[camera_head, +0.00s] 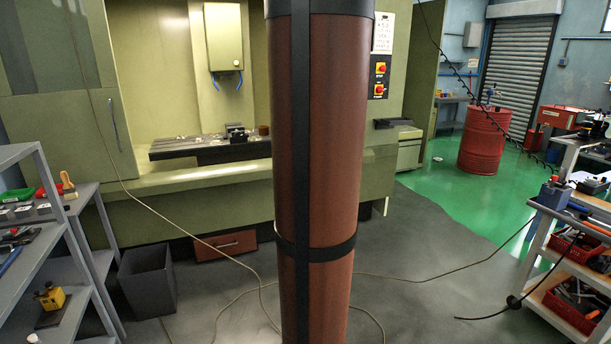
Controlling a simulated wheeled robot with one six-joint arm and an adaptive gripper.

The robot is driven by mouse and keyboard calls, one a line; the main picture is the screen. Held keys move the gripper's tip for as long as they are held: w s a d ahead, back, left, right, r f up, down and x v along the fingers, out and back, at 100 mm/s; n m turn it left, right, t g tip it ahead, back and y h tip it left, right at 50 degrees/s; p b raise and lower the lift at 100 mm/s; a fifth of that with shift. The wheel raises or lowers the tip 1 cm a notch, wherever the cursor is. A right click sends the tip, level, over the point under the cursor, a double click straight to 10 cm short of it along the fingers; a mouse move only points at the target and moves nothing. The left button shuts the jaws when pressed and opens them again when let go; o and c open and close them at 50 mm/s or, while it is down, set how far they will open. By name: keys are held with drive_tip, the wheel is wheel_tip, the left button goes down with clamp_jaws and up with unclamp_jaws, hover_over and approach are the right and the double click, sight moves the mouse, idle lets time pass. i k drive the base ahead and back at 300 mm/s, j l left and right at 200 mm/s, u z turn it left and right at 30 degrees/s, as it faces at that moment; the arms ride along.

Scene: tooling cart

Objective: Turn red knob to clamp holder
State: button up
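My gripper is not in view. The tooling cart (535,240) stands at the right edge, cut off by the frame. A small blue fixture (553,196) with a dark upright part sits on its top corner; it may be the holder, but I cannot tell. Two red round buttons or knobs, an upper one (381,68) and a lower one (379,89), are on the panel of the green machine (400,75) behind. The middle of the view is blocked by a wide brown upright cylinder.
Grey shelves (75,225) stand at the left, with a dark bin (148,280) beside them. A red drum (483,140) stands at the back right. Red trays (569,318) with tools fill the cart's lower shelves. Cables lie across the grey floor (430,300), which is otherwise open before the cart.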

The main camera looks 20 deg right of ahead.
sight(554, 178)
drive_tip(key=i+l+z, duration=0.1)
drive_tip(key=i+z, duration=0.6)
drive_tip(key=z, duration=0.2)
drive_tip(key=i+j+z, duration=0.15)
drive_tip(key=i+z, duration=0.3)
drive_tip(key=i+l+z, duration=0.1)
drive_tip(key=i+z, duration=0.2)
drive_tip(key=i, duration=0.15)
drive_tip(key=i+z, duration=0.35)
drive_tip(key=i+u, duration=0.2)
drive_tip(key=i, duration=0.25)
drive_tip(key=i+l+u, duration=0.2)
drive_tip(key=i, duration=0.2)
